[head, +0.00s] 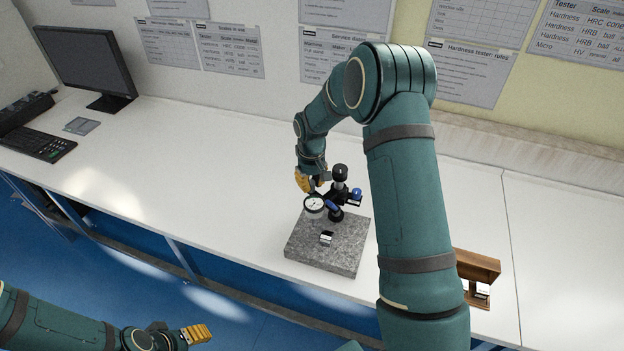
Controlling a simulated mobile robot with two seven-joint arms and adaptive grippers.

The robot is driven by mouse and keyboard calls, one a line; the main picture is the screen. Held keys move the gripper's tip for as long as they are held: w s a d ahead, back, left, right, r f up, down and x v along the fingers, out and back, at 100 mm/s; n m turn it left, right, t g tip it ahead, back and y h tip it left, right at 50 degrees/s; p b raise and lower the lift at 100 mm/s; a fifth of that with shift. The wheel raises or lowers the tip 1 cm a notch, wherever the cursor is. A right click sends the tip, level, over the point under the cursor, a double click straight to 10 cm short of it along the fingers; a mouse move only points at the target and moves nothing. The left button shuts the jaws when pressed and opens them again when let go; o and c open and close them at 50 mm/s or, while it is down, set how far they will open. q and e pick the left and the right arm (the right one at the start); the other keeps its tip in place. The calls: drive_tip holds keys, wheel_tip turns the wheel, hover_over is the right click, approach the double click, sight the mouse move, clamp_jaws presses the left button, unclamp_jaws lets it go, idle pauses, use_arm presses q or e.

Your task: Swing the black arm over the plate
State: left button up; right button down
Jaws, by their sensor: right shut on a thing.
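A grey granite plate (330,243) lies on the white bench near its front edge. A stand with a black-capped post (340,174) rises from the back of the plate. A black arm (330,194) on the post carries a round white dial gauge (314,204), which hangs over the left back part of the plate. My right gripper (316,185), with orange fingers, is shut on the black arm by the post; the fingertips are partly hidden. My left gripper (198,334) is low at the front, off the bench; its finger gap is not clear.
A wooden holder (475,268) with small blocks stands to the right, partly behind my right arm. A monitor (86,60) and keyboard (38,142) are far left. The bench between is clear.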

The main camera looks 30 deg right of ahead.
drive_tip(key=s+n, duration=0.1)
drive_tip(key=n, duration=0.1)
drive_tip(key=shift+s+a+f+n+b, duration=0.1)
drive_tip(key=shift+s+a+n+b, duration=0.1)
drive_tip(key=shift+s+n+b, duration=0.15)
drive_tip(key=shift+s+n, duration=0.9)
drive_tip(key=shift+n, duration=0.45)
drive_tip(key=shift+s, duration=0.1)
drive_tip(key=c, duration=0.8)
unclamp_jaws()
drive_tip(key=shift+c, duration=0.2)
wheel_tip(320, 180, up, 12)
